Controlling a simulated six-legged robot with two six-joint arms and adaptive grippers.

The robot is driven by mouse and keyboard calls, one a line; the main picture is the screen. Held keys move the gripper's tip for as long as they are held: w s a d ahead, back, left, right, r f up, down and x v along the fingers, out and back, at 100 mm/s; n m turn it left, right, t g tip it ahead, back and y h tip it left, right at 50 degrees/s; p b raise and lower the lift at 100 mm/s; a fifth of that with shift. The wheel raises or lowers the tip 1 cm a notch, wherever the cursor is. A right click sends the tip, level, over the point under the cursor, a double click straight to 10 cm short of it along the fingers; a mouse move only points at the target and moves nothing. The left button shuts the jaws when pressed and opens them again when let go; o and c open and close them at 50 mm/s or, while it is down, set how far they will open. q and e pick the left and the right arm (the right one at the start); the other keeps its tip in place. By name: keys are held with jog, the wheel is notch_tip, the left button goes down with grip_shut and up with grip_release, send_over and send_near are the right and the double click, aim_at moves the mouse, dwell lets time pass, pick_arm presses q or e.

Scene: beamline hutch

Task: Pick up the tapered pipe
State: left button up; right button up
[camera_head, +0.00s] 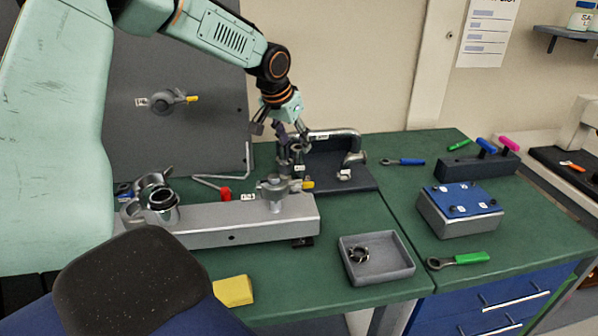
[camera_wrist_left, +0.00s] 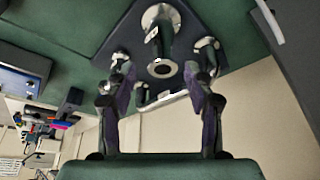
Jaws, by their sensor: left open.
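A short grey metal pipe piece, which I take to be the tapered pipe (camera_head: 297,158), stands on the dark board (camera_head: 362,181) at the back of the green bench. In the left wrist view a flanged grey pipe (camera_wrist_left: 160,20) stands on the same board, with a ring-shaped opening (camera_wrist_left: 162,69) closer to the fingers. My left gripper (camera_head: 284,142) is above and close to the upright pipe, pointing down. Its fingers (camera_wrist_left: 162,58) are spread, with nothing clearly held. Whether they touch the pipe cannot be told. My right gripper is not in view.
A bent pipe (camera_head: 354,146) is right beside the gripper. A metal rail (camera_head: 235,224) carrying a valve (camera_head: 274,194) lies in front. Bench around the tray is mostly clear.

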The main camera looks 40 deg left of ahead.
aim_at(295, 149)
pick_arm(q)
jog(key=shift+w+d+f, duration=0.1)
jog(key=shift+w+f, duration=0.15)
jog(key=shift+w+a+f, duration=0.15)
jog(key=shift+a+f, duration=0.15)
jog(key=shift+f, duration=0.4)
jog(key=shift+w+a+f, duration=0.1)
jog(key=shift+a+f, duration=0.2)
jog(key=shift+f, duration=0.35)
jog(key=shift+w+d+f, duration=0.15)
jog(key=shift+f, duration=0.1)
jog(key=x, duration=0.2)
jog(key=w+b+x, duration=0.1)
jog(key=x, duration=0.1)
jog(key=shift+w+d, duration=0.1)
jog(key=shift+d, duration=0.05)
jog(key=shift+f, duration=0.2)
jog(key=shift+a+r, duration=0.1)
jog(key=shift+a, duration=0.15)
jog(key=shift+s+d+r, duration=0.25)
jog(key=shift+c, duration=0.3)
jog(key=shift+w+d+f, duration=0.1)
jog(key=shift+w, duration=0.1)
jog(key=c, duration=0.3)
jog(key=shift+f, duration=0.15)
jog(key=c, duration=0.3)
jog(key=shift+s, duration=0.15)
grip_shut()
jog(key=shift+w, duration=0.2)
